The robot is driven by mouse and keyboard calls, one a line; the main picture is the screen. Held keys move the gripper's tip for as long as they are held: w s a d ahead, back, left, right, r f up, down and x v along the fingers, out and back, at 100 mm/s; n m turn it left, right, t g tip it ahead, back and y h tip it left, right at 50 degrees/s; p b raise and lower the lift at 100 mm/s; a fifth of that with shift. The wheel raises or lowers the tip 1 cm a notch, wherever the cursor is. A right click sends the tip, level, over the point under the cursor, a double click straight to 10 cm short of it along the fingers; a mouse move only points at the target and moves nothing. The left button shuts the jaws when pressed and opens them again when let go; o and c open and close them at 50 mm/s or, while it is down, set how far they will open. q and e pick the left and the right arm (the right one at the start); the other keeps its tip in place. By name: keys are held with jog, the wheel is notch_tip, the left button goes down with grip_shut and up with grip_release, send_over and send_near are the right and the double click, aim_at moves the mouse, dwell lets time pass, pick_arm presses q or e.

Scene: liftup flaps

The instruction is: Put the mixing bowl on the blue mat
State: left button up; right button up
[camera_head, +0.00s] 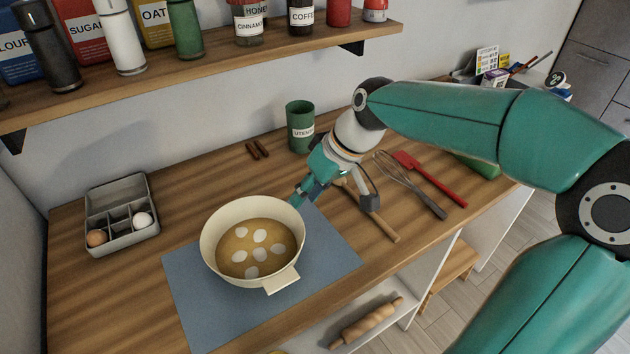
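The mixing bowl (212,247) is cream-coloured, with a tab handle at its front right and yellow-brown contents with several white patches. It appears upright over the middle of the blue mat (195,315), apparently resting on it; its underside is hidden. My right gripper (335,200) is just behind and right of the bowl. Its fingers are spread wide with nothing between them that I can see held. The left fingertip is close to the bowl's back right rim; I cannot tell whether it touches. My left gripper is not in view.
An egg box (118,238) stands at the left. A green utensil pot (300,128) is behind. A wooden-handled tool (384,228), whisk (425,195) and red spatula (440,184) lie to the right. A shelf (215,65) with jars overhangs the back. A rolling pin (367,322) lies below the counter.

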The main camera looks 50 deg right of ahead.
jog(key=v, duration=0.4)
jog(key=shift+f, duration=0.1)
dwell(0.4)
